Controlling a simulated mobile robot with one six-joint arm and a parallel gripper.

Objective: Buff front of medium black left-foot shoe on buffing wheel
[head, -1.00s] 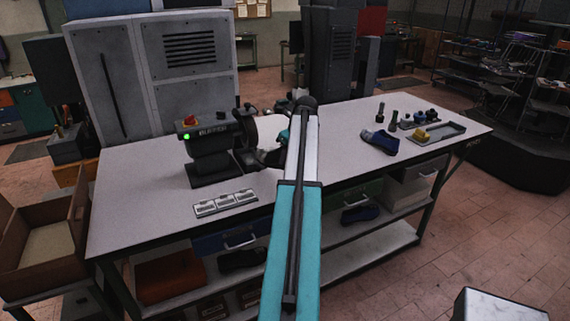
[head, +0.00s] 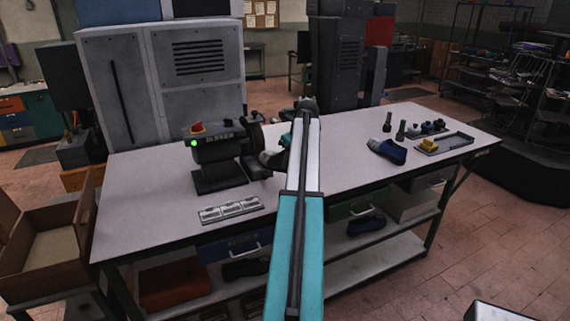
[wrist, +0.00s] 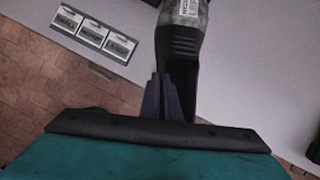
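The black shoe (wrist: 184,45) shows in the wrist view with its label at the top edge and its dark opening towards me. My gripper (wrist: 162,97) is shut on the shoe's rear rim, its two fingers close together. In the head view my arm hides the gripper and part of the shoe (head: 271,158), whose front has a pale grey patch. The buffing machine (head: 218,160) stands on the bench with a green light lit. The shoe's front is close beside its wheel (head: 253,138); I cannot tell whether they touch.
Label cards (head: 231,209) lie on the bench (head: 150,190) in front of the machine. An open box (head: 40,250) stands at left. The bench front is clear.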

